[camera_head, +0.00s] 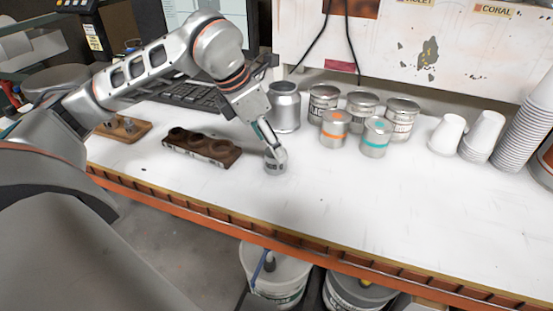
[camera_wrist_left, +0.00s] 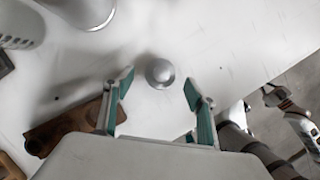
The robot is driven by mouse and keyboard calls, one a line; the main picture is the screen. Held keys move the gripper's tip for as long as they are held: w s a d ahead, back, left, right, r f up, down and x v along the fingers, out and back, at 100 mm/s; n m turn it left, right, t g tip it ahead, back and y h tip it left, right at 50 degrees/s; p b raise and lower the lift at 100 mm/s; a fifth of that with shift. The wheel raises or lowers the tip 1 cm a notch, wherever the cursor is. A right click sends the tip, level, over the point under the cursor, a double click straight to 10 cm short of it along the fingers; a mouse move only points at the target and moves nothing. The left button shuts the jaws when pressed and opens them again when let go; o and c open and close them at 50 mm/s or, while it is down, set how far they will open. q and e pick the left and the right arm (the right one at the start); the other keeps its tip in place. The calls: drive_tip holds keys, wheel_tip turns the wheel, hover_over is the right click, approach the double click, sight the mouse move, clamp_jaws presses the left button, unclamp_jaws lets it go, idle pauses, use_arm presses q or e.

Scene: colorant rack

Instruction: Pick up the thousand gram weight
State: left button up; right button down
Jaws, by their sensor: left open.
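A small grey metal weight (camera_head: 275,165) with dark marking on its side stands on the white bench, near the middle of the head view. From above, it shows as a round grey knob and body (camera_wrist_left: 160,72) in the left wrist view. My left gripper (camera_head: 274,148) comes down over the weight and hides part of it in the head view. In the left wrist view, the fingers of my left gripper (camera_wrist_left: 158,82) are spread, with the weight between or just beyond their tips. A clear gap shows on both sides. My right gripper is not in view.
A dark wooden holder (camera_head: 203,148) with round hollows lies left of the weight. A large silver canister (camera_head: 284,108), several paint cans and white cups (camera_head: 447,132) stand behind and to the right. The bench's orange front edge (camera_head: 228,223) is near; the bench right of the weight is clear.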

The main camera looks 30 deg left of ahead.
use_arm(q)
drive_tip(key=shift+x, duration=2)
drive_tip(key=shift+r, duration=0.1)
clamp_jaws()
drive_tip(key=shift+w+r, duration=0.1)
drive_tip(key=shift+w, duration=0.05)
